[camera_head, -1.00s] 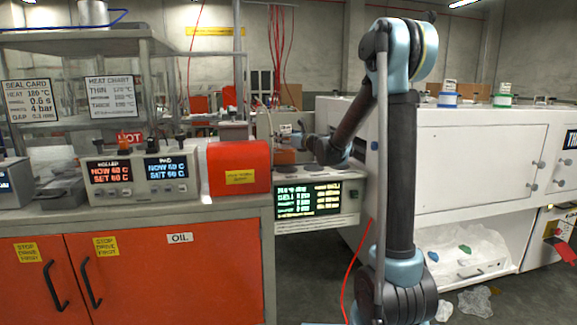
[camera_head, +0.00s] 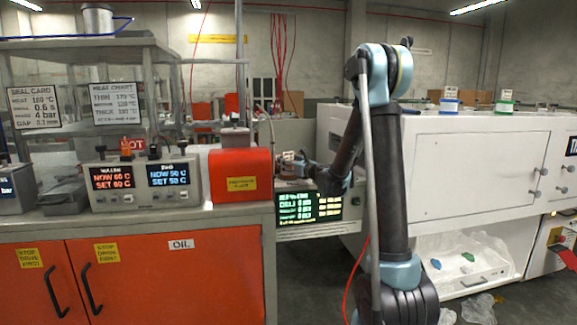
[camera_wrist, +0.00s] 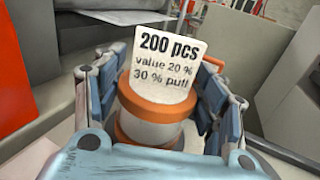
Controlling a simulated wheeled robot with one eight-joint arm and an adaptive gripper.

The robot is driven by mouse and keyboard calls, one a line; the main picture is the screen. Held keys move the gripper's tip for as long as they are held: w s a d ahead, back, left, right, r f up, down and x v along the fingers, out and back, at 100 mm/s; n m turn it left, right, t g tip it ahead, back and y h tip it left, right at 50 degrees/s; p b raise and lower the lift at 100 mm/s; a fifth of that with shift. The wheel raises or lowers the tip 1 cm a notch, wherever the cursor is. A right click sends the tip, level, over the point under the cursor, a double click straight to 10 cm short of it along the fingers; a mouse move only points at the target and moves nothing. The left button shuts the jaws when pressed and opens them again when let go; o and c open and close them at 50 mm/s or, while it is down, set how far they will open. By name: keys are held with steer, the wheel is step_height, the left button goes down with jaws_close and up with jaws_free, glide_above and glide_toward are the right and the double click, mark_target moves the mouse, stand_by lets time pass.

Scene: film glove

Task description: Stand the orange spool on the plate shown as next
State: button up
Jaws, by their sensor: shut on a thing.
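The orange spool (camera_wrist: 150,122) has orange flanges and a pale middle, and a white card reading "200 pcs" stands up from it. In the wrist view it sits between the blue fingers of my gripper (camera_wrist: 152,115), which is shut on it. In the head view the spool (camera_head: 288,170) and my gripper (camera_head: 300,168) are low over the top of the display unit (camera_head: 352,212), right of the red-orange box. The plates on that unit are mostly hidden by my gripper and arm. Whether the spool touches a plate I cannot tell. The screen text (camera_head: 309,207) is too blurred to read.
The red-orange box (camera_head: 240,175) stands close left of my gripper. Two heater controllers sit on the bench farther left.

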steer(key=o, duration=1.2)
steer(key=shift+c, duration=0.2)
steer(key=v, duration=1.2)
steer(key=shift+s+r, duration=0.1)
steer(key=s+d+f+n+g+h, duration=0.1)
steer(key=s+f+n+g, duration=0.15)
steer(key=s+n, duration=0.6)
steer(key=s+d+f+n+g+h, duration=0.2)
steer(key=s+n+g, duration=0.2)
steer(key=s+n, duration=0.45)
steer(key=s+d+f+n+g+h, duration=0.1)
steer(key=s+d+f+n+h, duration=0.1)
steer(key=s, duration=0.6)
steer(key=s+d+f+n+g+h, duration=0.2)
steer(key=s+d+f+n, duration=0.3)
steer(key=s+d, duration=0.4)
steer(key=s+d+f+n+g+h, duration=0.2)
steer(key=s+d+f+n+h, duration=0.2)
steer(key=s, duration=0.5)
steer(key=shift+d+f, duration=0.75)
steer(key=shift+d, duration=0.15)
